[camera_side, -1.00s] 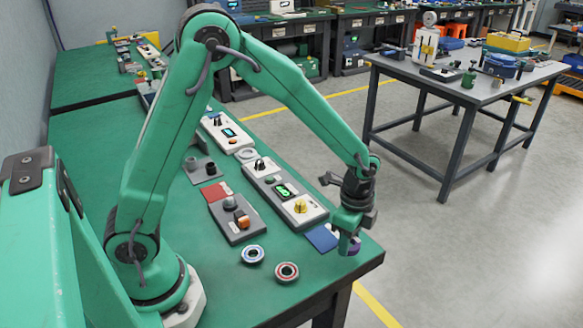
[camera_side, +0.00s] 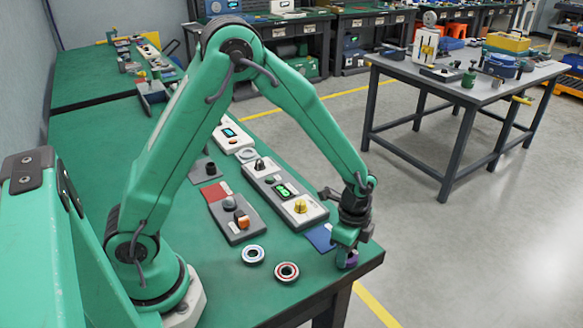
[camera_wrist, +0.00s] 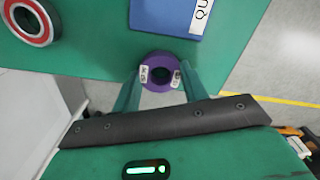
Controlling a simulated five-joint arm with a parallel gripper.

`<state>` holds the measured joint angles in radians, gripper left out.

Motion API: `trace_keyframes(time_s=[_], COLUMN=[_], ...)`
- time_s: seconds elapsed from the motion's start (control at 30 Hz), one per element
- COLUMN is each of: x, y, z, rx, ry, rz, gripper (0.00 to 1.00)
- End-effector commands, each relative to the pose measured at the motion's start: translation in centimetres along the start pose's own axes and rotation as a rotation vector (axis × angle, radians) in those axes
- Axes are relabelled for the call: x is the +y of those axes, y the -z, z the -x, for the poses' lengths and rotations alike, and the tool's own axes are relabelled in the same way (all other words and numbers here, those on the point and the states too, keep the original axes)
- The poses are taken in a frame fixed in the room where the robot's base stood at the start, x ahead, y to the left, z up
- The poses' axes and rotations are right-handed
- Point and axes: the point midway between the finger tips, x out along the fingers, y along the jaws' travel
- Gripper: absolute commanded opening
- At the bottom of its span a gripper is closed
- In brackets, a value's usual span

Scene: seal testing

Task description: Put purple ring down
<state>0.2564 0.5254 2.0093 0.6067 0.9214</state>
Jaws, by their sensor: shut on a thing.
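The purple ring (camera_wrist: 160,61) shows in the wrist view between the two green fingers of my gripper (camera_wrist: 160,90), which is shut on it. In the side view the purple ring (camera_side: 351,258) is at the lower end of my gripper (camera_side: 347,252), over the near right corner of the green table (camera_side: 320,268). I cannot tell whether the ring touches the table top. In the wrist view the ring is close to the table edge, with grey floor beyond.
A ring with a red band (camera_side: 286,272) and one with a blue band (camera_side: 253,254) lie to the left. A blue card (camera_side: 320,238) lies just behind my gripper. A grey test unit (camera_side: 286,193) and a smaller block (camera_side: 234,220) stand farther back.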

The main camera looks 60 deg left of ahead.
Motion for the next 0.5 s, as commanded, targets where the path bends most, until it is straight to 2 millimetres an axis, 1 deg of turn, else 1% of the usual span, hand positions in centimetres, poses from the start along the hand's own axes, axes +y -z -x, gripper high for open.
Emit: trace_keyframes(time_s=[0.03,0.07,0.1,0.17,0.5], x=[0.0,0.01,0.01,0.01,0.0], y=[0.0,-0.01,-0.01,-0.01,0.0], z=[-0.13,-0.18,-0.16,-0.15,-0.06], rx=[0.0,0.0,0.0,0.0,0.0], ry=[0.0,-0.001,0.0,0.0,0.0], rz=[0.0,0.0,0.0,0.0,0.0], gripper=[0.1,0.45,0.53,0.65,0.65])
